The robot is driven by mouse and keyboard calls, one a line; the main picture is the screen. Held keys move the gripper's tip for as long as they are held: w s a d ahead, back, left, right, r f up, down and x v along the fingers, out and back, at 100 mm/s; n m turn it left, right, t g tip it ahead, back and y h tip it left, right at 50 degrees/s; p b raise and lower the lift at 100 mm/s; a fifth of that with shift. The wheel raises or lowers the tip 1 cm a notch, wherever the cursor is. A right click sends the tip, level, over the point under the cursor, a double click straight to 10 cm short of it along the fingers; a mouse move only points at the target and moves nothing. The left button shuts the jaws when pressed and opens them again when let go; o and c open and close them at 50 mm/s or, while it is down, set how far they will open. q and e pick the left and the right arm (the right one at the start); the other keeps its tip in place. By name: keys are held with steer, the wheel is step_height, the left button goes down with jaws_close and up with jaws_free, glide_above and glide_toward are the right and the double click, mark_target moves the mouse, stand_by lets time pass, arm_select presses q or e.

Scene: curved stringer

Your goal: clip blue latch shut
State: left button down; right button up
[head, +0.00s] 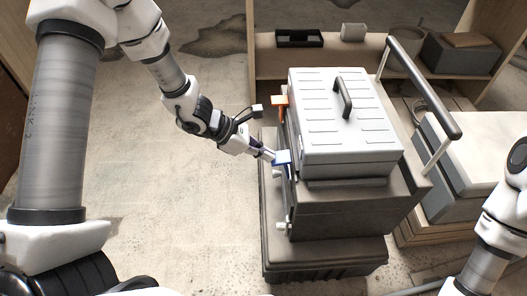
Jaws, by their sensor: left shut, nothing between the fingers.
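The blue latch (282,157) is on the left side of a grey toolbox stack, just below the light grey top case (340,120). My left gripper (271,155) is shut with nothing between its fingers. Its tips are at the blue latch and appear to touch it from the left. The tips partly cover the latch, so I cannot tell how far it is closed.
The top case has a dark carry handle (343,97). A dark telescopic handle (424,86) rises at the right of the stack. A wooden shelf with a black tray (299,39) stands behind. The concrete floor left of the stack is clear.

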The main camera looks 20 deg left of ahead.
arm_select(q)
steer(key=shift+r+p, duration=0.55)
steer(key=shift+r, duration=0.2)
arm_select(e)
steer(key=shift+r, duration=0.5)
arm_select(q)
steer(key=a+f+p+v, duration=0.1)
steer(key=f+p+v, duration=0.1)
steer(key=p+v, duration=0.5)
steer(key=v, duration=0.6)
steer(key=shift+s+a, duration=0.25)
steer(key=shift+s, duration=0.05)
arm_select(e)
step_height(320, 180, up, 8)
steer(key=s+a, duration=0.1)
steer(key=shift+s+a+f, duration=0.2)
steer(key=shift+a+f, duration=0.05)
steer(key=shift+a, duration=0.05)
